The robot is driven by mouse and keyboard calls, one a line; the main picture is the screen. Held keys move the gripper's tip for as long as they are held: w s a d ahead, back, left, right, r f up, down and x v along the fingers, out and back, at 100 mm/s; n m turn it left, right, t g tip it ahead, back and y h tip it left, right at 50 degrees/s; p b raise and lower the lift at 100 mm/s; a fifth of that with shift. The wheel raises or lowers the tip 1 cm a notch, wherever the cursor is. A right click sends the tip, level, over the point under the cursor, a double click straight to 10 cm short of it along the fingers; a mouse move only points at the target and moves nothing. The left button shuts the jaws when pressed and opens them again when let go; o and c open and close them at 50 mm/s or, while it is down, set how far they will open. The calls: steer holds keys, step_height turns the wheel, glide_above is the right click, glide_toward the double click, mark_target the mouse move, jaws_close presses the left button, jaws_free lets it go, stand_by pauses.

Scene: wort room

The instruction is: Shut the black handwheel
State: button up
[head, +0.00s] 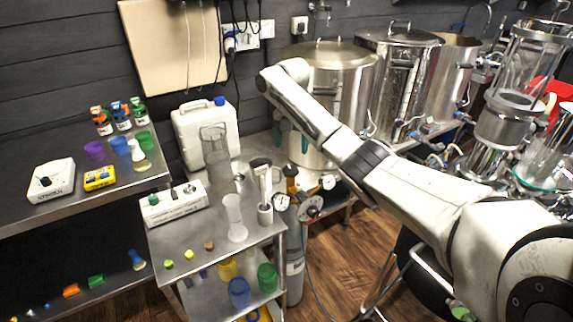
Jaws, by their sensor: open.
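The black handwheel (312,207) is a small dark disc with a paler hub, on the valve fittings at the top of a grey gas cylinder (295,265). It stands just right of the small steel cart and faces roughly toward me. My gripper (292,142) points down in front of the large steel kettle, its two teal fingertips apart with nothing seen between them. It is above and a little left of the handwheel, clear of it in the picture. My forearm hides part of the gripper's upper body.
The steel cart (185,240) at left carries a white device, cups and a grey stand (265,214). Kettles (330,75) stand behind.

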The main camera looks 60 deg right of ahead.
mark_target(291, 169)
step_height(291, 169, down, 9)
steer(key=shift+f, duration=0.1)
stand_by(0.3)
steer(key=c, duration=1)
